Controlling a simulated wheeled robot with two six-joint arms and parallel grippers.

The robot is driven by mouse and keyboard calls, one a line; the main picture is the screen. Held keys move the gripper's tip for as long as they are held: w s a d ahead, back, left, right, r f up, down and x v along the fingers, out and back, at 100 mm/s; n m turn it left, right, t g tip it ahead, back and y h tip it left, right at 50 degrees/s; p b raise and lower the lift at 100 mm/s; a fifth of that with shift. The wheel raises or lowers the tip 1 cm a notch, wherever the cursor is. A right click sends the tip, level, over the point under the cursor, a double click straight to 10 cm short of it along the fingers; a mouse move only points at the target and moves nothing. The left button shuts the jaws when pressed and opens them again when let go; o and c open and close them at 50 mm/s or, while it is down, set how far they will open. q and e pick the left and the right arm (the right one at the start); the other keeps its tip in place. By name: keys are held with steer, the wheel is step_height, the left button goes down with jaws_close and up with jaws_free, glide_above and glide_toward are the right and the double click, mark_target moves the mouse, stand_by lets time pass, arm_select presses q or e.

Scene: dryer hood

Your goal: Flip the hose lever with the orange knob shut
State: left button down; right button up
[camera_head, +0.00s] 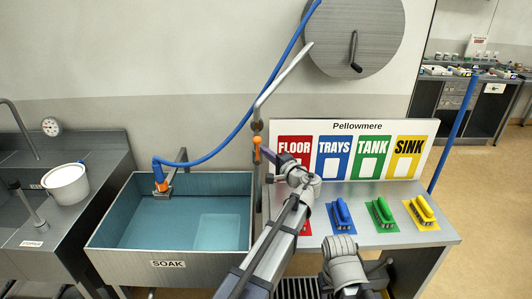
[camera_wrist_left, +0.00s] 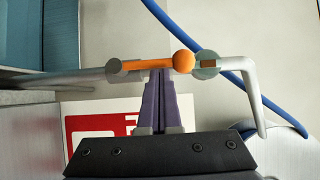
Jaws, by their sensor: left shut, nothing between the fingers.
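The hose lever with the orange knob (camera_head: 257,140) is on the upright pipe beside the soak sink. In the left wrist view the orange knob (camera_wrist_left: 184,61) and its orange arm lie along the line of the pipe, between two grey fittings. My left gripper (camera_head: 265,155) is beside the lever, to its right in the head view. In the left wrist view its purple fingers (camera_wrist_left: 160,74) are together and empty, with their tips at the orange arm. I cannot tell whether they touch it.
The blue hose (camera_head: 237,128) runs from the wall reel (camera_head: 355,38) to a nozzle over the soak sink (camera_head: 115,205). A labelled board (camera_head: 360,126) and several coloured brushes (camera_head: 382,213) are on the bench at right. A white bucket (camera_head: 66,186) stands at left.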

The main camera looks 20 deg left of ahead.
arm_select(q)
steer(key=shift+a+r+n+p, duration=0.2)
steer(key=shift+n+p, duration=0.1)
steer(key=shift+p, duration=0.2)
steer(key=shift+s, duration=0.1)
steer(key=shift+s+a+r+n+g+h+p, duration=0.1)
steer(key=shift+a+r+n+g+h+p, duration=0.2)
steer(key=shift+p, duration=0.45)
steer(key=shift+s+a+r+n+g+h+p, duration=0.1)
steer(key=shift+a+n+h+p, duration=0.15)
steer(key=shift+n+h+p, duration=0.35)
steer(key=s+a+f+n+h+p, duration=0.2)
steer(key=a+f+n+h+p, duration=0.2)
steer(key=a+n+h, duration=0.3)
steer(key=shift+p, duration=0.6)
steer(key=shift+a+f, duration=0.1)
steer(key=shift+a, duration=0.05)
